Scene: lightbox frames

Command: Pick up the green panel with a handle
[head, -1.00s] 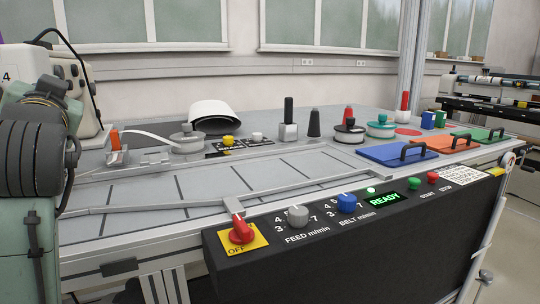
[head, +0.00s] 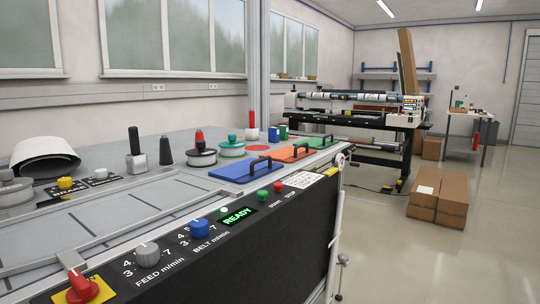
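The green panel (head: 306,144) lies flat at the far right end of the grey worktable in the head view. A dark bar handle (head: 326,140) stands on its right part. It is the farthest of a row of flat panels, just beyond the orange panel (head: 283,153). The nearest panel in the row is blue (head: 238,172), with a similar dark handle. My gripper is not in this view.
A black control box (head: 230,250) with knobs and a READY display runs along the table's front edge. Spools, stamps and small blocks stand behind the panels. Cardboard boxes (head: 438,195) lie on the open floor at right.

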